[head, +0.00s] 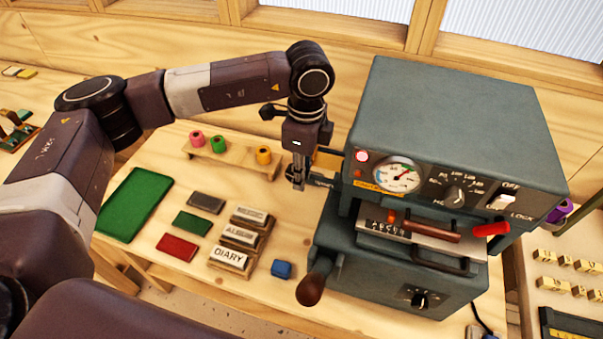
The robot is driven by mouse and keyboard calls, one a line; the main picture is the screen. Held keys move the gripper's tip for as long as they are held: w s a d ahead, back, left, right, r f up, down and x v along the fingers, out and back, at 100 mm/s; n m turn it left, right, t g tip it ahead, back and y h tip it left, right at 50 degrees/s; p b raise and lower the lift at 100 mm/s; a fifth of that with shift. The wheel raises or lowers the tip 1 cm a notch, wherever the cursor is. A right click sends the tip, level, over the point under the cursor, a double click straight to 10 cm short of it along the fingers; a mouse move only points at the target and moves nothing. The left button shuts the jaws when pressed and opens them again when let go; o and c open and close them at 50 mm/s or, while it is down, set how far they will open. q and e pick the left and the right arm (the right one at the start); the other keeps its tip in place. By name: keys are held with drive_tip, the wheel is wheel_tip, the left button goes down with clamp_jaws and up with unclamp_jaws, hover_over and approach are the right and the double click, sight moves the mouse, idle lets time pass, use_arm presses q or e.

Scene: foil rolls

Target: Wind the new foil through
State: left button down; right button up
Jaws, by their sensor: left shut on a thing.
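The grey foil stamping machine (455,115) stands on the right of the bench, with a dial gauge (397,174), switches and a red lever knob (491,229). My left gripper (297,184) points down at the machine's left side. It is shut at a small grey shaft-like part (321,181) that sticks out of that side; its fingers partly hide the part. A purple roll (559,211) shows at the machine's right side. My right gripper is out of view.
A green mat (134,204), several coloured blocks, and type blocks including one reading DIARY (229,258) lie left of the machine. A small blue block (282,268) is near the machine's dark-handled lever (312,285). Brass type (566,289) lies on the right.

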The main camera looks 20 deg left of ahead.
use_arm(q)
drive_tip(key=shift+s, duration=0.1)
idle(0.5)
drive_tip(key=c, duration=1.8)
unclamp_jaws()
wheel_tip(320, 180, up, 12)
drive_tip(key=shift+d, duration=0.25)
